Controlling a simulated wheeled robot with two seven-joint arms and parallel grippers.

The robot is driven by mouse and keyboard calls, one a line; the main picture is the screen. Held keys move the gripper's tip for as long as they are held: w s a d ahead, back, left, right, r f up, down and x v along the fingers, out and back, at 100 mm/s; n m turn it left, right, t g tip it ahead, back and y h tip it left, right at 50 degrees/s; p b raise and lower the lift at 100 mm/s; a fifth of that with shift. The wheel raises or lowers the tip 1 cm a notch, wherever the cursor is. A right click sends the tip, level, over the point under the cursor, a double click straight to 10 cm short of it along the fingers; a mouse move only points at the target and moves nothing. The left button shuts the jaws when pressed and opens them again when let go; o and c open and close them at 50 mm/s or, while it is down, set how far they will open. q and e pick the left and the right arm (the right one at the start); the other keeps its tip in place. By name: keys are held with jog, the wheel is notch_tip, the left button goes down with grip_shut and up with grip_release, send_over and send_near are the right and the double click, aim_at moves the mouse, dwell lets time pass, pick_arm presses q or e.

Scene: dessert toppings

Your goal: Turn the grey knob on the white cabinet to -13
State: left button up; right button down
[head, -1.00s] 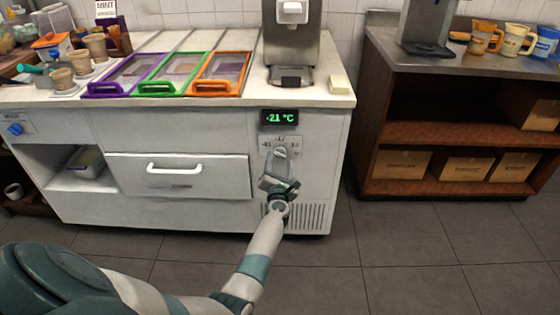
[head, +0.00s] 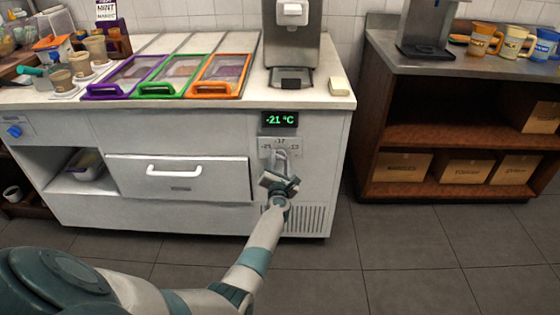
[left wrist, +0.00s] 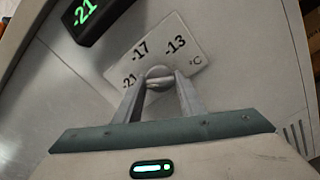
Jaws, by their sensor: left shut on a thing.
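The grey knob (left wrist: 159,76) is on the front of the white cabinet (head: 318,165), below a dial plate (left wrist: 178,48) marked -21, -17 and -13. In the left wrist view, my left gripper (left wrist: 160,88) is shut on the knob, one finger on each side. In the head view my left gripper (head: 281,162) reaches the cabinet front and covers most of the knob. The green display (head: 279,119) above reads -21 °C. The knob's exact pointing direction is hard to tell. My right gripper does not show.
A drawer with a white handle (head: 174,171) is left of the knob. A vent grille (head: 308,218) is below right. Bins with purple, green and orange (head: 213,88) frames and a dispenser (head: 291,45) are on top. A brown shelf (head: 430,135) stands to the right.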

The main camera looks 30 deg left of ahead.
pick_arm(q)
jog(key=shift+m, duration=0.3)
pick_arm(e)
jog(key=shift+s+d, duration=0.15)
pick_arm(q)
jog(key=m+p, duration=0.1)
jog(key=m, duration=0.2)
jog(key=shift+d, duration=0.1)
jog(key=m+p, duration=0.2)
jog(key=m, duration=0.5)
jog(key=shift+p, duration=0.35)
jog(key=m+p, duration=0.1)
jog(key=m, duration=0.2)
jog(key=shift+f, duration=0.1)
jog(key=m+p, duration=0.1)
jog(key=m, duration=0.3)
jog(key=shift+m, duration=0.4)
jog(key=m+p, duration=0.1)
jog(key=m, duration=0.4)
jog(key=shift+f+m, duration=0.15)
jog(key=shift+m, duration=0.15)
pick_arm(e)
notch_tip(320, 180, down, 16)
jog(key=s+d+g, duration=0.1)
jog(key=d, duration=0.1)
pick_arm(q)
jog(key=o, duration=1.1)
jog(key=shift+c, duration=0.2)
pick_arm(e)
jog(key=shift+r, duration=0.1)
